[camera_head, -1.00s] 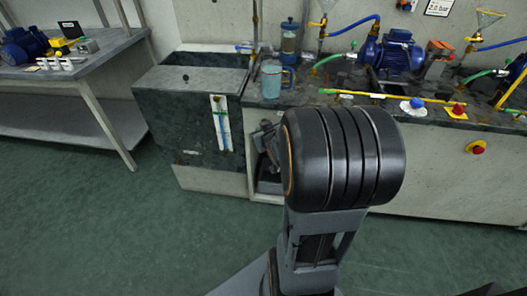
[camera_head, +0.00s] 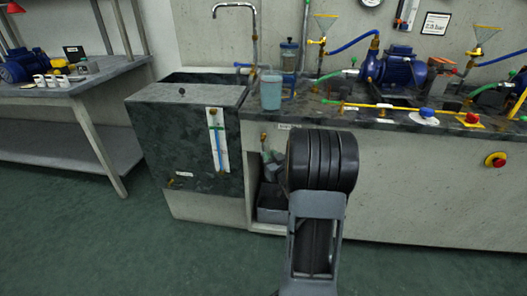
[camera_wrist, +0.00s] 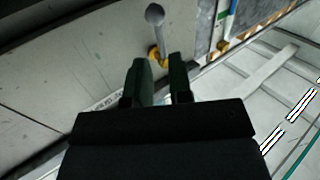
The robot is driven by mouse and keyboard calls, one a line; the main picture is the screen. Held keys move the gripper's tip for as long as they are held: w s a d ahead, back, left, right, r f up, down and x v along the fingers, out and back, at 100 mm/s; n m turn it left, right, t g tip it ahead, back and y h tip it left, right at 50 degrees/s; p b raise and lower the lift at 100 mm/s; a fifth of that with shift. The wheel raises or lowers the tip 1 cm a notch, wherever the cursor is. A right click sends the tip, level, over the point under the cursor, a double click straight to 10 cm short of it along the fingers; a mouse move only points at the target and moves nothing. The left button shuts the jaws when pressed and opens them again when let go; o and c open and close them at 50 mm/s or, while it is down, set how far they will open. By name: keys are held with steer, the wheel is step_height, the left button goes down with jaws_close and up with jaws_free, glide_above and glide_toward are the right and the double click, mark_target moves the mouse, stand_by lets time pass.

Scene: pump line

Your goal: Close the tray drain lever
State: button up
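In the wrist view, a lever with a round grey knob (camera_wrist: 155,14) rises from a small yellow base on a pale panel; it appears to be the drain lever. My gripper (camera_wrist: 160,62) has two dark green fingers, apart with a gap and nothing between them. The fingertips are just short of the lever's yellow base, and the knob lies beyond them. In the head view, a small yellow fitting (camera_head: 263,138) shows on the bench front beside a white label (camera_head: 289,126). There my dark arm link hides most of the gripper, so contact cannot be judged.
A grey bin (camera_head: 272,205) stands in the niche under the bench. The dark stone sink (camera_head: 195,150) juts out at left. The green floor in front is clear.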

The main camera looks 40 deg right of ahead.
mark_target(263, 148)
steer(key=shift+w+d+b, duration=0.15)
steer(key=shift+w+b, duration=0.05)
steer(key=shift+w, duration=0.85)
steer(key=shift+w+d+b, duration=0.15)
steer(key=shift+w+d, duration=0.05)
steer(key=shift+w, duration=0.8)
steer(key=shift+w+d+b, duration=0.15)
steer(key=shift+w+b, duration=0.05)
steer(key=shift+w, duration=0.85)
jaws_close()
